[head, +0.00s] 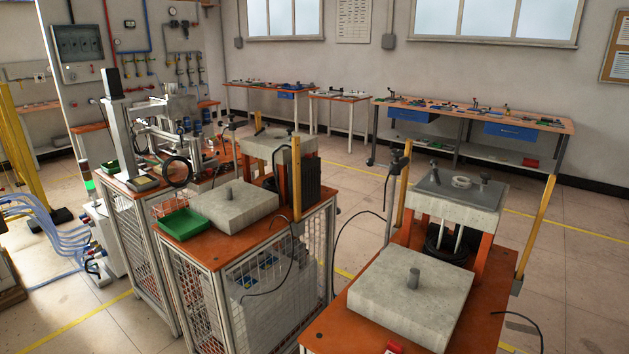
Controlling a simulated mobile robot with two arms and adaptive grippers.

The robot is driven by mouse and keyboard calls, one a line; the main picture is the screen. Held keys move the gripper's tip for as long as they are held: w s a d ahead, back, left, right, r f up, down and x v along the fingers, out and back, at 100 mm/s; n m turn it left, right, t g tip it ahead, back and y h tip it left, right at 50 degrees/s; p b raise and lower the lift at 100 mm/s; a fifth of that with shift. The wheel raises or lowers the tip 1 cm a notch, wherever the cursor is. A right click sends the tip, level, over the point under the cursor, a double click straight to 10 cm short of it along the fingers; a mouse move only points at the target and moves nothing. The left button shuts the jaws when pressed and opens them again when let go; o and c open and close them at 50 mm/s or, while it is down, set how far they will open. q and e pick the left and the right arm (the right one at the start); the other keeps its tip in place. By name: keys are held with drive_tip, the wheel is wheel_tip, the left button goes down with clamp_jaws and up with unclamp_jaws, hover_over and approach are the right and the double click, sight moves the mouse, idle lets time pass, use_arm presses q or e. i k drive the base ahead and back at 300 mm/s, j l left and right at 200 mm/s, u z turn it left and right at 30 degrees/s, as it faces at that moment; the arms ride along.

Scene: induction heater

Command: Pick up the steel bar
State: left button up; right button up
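A short grey upright cylinder (413,279), which may be the steel bar, stands on a pale square block (402,310) on the near right bench. A similar smaller-looking peg (230,194) stands on the pale block (237,210) of the middle bench. I cannot tell for certain which of them is the steel bar. Neither of my grippers is in view, and nothing touches either cylinder.
The near bench (330,327) has an orange top, a raised press-like stand (452,209) behind the block and yellow posts. A green tray (183,224) lies on the middle bench. Black cables hang between the benches. Tiled floor (585,290) is open at the right.

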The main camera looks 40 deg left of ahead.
sight(229, 194)
drive_tip(key=u, duration=1.65)
drive_tip(key=i+j+z, duration=0.1)
drive_tip(key=i, duration=0.25)
drive_tip(key=i+j+z, duration=0.1)
drive_tip(key=i+j, duration=0.15)
drive_tip(key=i, duration=0.1)
